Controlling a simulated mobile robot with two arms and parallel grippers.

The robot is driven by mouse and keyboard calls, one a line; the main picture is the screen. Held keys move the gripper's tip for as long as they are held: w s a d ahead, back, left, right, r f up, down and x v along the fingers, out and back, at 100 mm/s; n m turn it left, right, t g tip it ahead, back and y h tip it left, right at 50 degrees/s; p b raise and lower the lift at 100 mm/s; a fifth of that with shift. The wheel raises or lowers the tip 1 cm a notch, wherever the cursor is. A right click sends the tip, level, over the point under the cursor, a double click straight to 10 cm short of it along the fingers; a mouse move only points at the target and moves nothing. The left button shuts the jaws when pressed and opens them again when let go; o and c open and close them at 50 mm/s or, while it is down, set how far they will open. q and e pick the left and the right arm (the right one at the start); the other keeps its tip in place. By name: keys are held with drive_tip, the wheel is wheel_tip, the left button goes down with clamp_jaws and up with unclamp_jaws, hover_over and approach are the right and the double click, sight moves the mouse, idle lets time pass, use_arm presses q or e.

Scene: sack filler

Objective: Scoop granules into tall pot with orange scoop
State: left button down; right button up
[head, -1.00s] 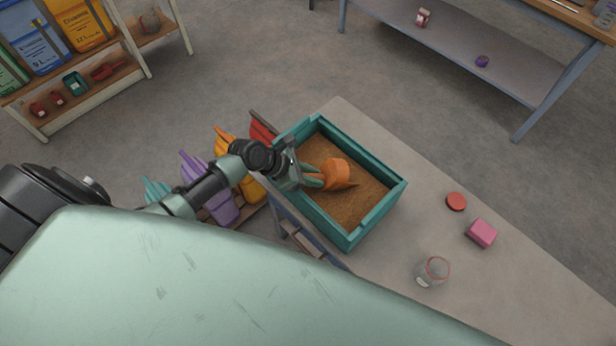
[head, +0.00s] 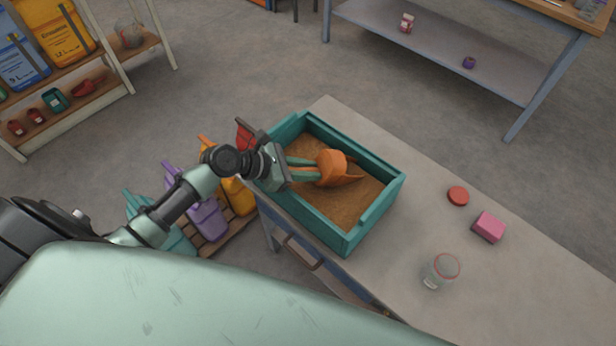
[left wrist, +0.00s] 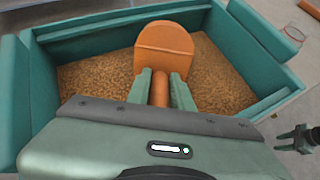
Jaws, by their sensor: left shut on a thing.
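My left gripper (head: 303,171) is shut on the handle of the orange scoop (head: 333,166). The scoop is inside the teal crate (head: 372,226), at or just above the brown granules (head: 338,205); I cannot tell whether it touches them. In the left wrist view, the back of the scoop (left wrist: 164,50) faces me, so what its bowl holds is hidden. A clear jar (head: 441,271) with a reddish rim stands on the table; I see no other pot there. What seems to be my right gripper (left wrist: 290,141) shows small at the right edge of the left wrist view.
The crate stands at the left end of a grey table (head: 520,275). A red disc (head: 458,196) and a pink block (head: 488,227) lie right of it. Shelves stand at the back.

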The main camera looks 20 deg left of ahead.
sight(296, 169)
use_arm(q)
drive_tip(key=shift+s+a+f+h, duration=0.15)
drive_tip(key=shift+s+f+h, duration=0.15)
drive_tip(key=shift+s+f, duration=0.65)
drive_tip(key=shift+t+h, duration=0.4)
drive_tip(key=shift+h, duration=0.2)
drive_tip(key=r+p, duration=0.1)
drive_tip(key=r, duration=0.1)
drive_tip(key=a+r+p, duration=0.1)
drive_tip(key=r, duration=0.2)
drive_tip(key=a+r+p, duration=0.1)
drive_tip(key=r, duration=0.1)
drive_tip(key=shift+s+r+p, duration=0.15)
drive_tip(key=shift+s+p, duration=0.05)
drive_tip(key=shift+p, duration=0.1)
drive_tip(key=shift+a+r+p, duration=0.3)
drive_tip(key=shift+r+p, duration=0.05)
drive_tip(key=shift+r, duration=0.3)
